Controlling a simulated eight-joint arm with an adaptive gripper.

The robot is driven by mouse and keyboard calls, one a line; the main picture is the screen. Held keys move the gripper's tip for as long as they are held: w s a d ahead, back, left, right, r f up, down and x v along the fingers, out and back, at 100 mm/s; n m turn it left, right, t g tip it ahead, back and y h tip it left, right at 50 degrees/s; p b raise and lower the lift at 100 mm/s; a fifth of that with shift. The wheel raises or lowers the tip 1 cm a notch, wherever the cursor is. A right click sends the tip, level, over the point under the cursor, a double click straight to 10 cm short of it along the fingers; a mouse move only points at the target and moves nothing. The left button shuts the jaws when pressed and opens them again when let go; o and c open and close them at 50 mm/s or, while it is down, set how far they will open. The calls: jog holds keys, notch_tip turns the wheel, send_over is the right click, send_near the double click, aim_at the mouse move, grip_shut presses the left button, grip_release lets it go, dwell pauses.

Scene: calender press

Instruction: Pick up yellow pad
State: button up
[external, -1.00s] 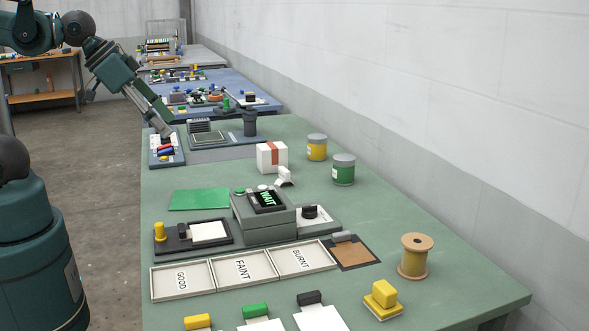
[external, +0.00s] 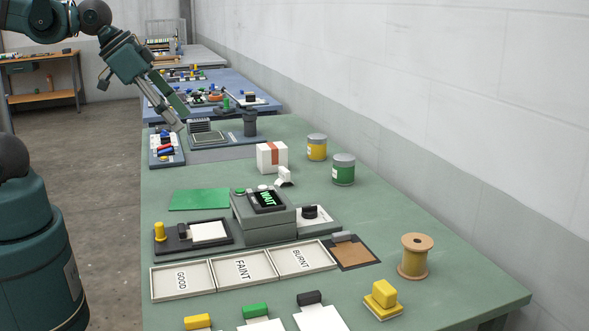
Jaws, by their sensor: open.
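A yellow block on a pale yellow base (external: 383,297) sits at the front right of the green table and looks most like the yellow pad. Another yellow-handled piece (external: 198,321) lies at the front left edge, partly cut off by the frame. My gripper (external: 176,118) is open and empty at the far left of the table, pointing down and right. It is above and beside a small tray of coloured pieces (external: 166,150), far from both yellow pieces.
A grey press with a "WAIT" screen (external: 266,200) stands mid-table. Labelled trays, GOOD (external: 182,276), FAINT (external: 243,268) and BURNT (external: 302,257), lie before it. A spool (external: 414,256) and yellow (external: 317,148) and green (external: 343,171) tins stand to the right.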

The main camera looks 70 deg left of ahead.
jog(key=w+d+r+m+g+h+p, duration=0.2)
jog(key=w+d+r+m, duration=0.15)
jog(key=w+d, duration=0.75)
jog(key=m+g+h+p, duration=0.2)
jog(key=m+g+p, duration=0.2)
jog(key=m, duration=0.8)
send_over(384, 284)
jog(key=a, duration=0.2)
notch_tip(384, 284, down, 20)
jog(key=shift+a, duration=0.2)
jog(key=shift+f, duration=0.1)
jog(key=shift+x, duration=1.2)
jog(key=shift+s+d+f, duration=0.1)
jog(key=shift+s+f, duration=0.05)
